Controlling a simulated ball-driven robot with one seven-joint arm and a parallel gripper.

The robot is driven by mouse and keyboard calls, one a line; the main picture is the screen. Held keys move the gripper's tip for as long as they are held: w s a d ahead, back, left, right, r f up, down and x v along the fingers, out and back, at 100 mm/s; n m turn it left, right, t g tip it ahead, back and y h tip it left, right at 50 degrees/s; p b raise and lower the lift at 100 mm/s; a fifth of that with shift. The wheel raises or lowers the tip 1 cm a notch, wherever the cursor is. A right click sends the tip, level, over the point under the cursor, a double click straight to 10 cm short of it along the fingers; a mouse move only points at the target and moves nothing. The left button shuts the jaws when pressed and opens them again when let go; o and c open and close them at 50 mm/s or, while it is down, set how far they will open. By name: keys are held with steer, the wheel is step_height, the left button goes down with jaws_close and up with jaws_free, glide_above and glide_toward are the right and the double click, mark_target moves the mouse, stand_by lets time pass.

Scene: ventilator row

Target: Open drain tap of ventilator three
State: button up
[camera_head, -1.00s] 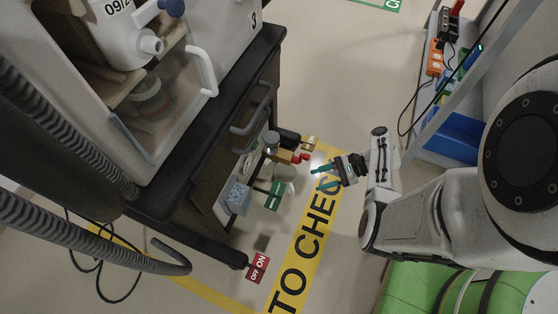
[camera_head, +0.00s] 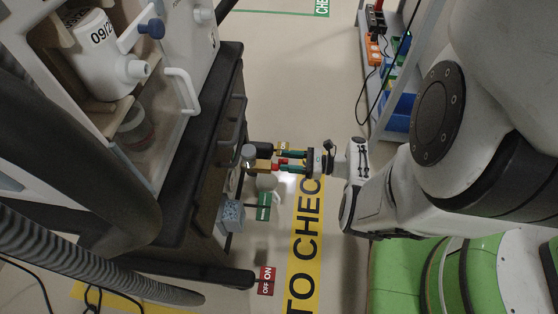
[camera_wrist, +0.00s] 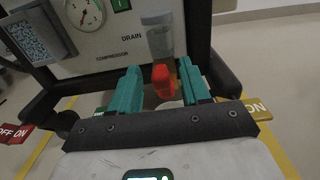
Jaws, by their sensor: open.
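The red drain tap (camera_wrist: 162,82) sits below a clear grey drain bowl (camera_wrist: 160,42) on the compressor panel (camera_wrist: 105,50) marked DRAIN. My gripper (camera_wrist: 158,70) is open, its two teal fingers one on each side of the tap; I cannot tell whether either touches it. In the head view my gripper (camera_head: 282,161) is at the side of ventilator three's cart (camera_head: 222,75), and the tap there is a small red spot (camera_head: 282,162) largely hidden by the fingers.
A red OFF/ON tag (camera_head: 266,281) and a green tag (camera_head: 263,207) stick out from the cart. A yellow ON tag (camera_wrist: 258,107) is at the right in the wrist view. A dark hose (camera_head: 130,270) hangs at the left. The floor by the yellow strip (camera_head: 304,245) is clear.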

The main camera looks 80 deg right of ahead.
steer(key=shift+w+a, duration=0.15)
steer(key=shift+w, duration=1.5)
steer(key=shift+c, duration=0.5)
jaws_close()
